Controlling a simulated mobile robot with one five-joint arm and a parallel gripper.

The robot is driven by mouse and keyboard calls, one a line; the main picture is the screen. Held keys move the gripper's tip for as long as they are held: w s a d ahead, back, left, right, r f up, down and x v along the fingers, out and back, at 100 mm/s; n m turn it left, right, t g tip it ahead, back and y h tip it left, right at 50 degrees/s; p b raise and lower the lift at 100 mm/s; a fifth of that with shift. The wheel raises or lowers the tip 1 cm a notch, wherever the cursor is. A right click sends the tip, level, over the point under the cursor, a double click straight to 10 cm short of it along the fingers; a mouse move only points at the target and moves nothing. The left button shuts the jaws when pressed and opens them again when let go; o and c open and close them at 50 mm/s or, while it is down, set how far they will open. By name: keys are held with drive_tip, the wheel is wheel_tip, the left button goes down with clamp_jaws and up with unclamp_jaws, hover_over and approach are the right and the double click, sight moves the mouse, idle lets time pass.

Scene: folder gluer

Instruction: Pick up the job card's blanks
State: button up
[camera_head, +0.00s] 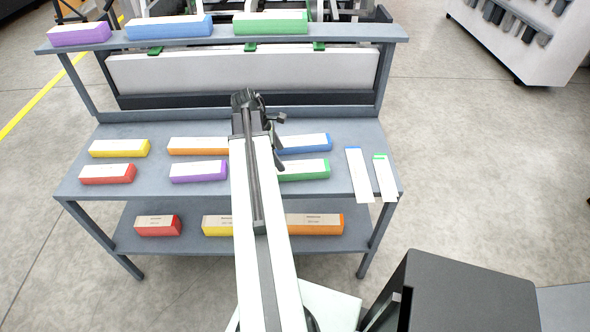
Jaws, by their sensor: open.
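Two white cards lie at the right end of the table's middle level, one with a blue top edge (358,175) and one with a green top edge (385,178); their print is too small to read. Colour-edged stacks of blanks lie on the same level: yellow (119,148), red (107,174), orange (198,146), purple (198,171), blue (305,143) and green (305,169). My gripper (277,140) is open at the arm's end, above the middle level near the blue and green stacks. My arm hides the left ends of those two stacks.
The top shelf (222,38) carries purple (80,34), blue (168,27) and green (271,22) stacks. The lower shelf (190,232) carries red (158,225), yellow (217,225) and orange (315,223) ones. A dark box (465,290) stands front right. Floor right of the table is clear.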

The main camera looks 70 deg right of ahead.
sight(296, 167)
drive_tip(key=s, duration=0.1)
drive_tip(key=s+d, duration=0.1)
drive_tip(key=s, duration=0.1)
drive_tip(key=shift+d+r, duration=0.15)
drive_tip(key=shift+d, duration=0.1)
drive_tip(key=b+x, duration=0.4)
drive_tip(key=x, duration=0.1)
drive_tip(key=b+x, duration=0.2)
drive_tip(key=b, duration=0.1)
drive_tip(key=shift+a+f, duration=0.3)
drive_tip(key=shift+f, duration=0.1)
drive_tip(key=shift+s+f+b, duration=0.1)
drive_tip(key=shift+f+b, duration=0.15)
drive_tip(key=shift+b, duration=0.1)
drive_tip(key=shift+d+r, duration=0.1)
drive_tip(key=shift+r, duration=0.1)
clamp_jaws()
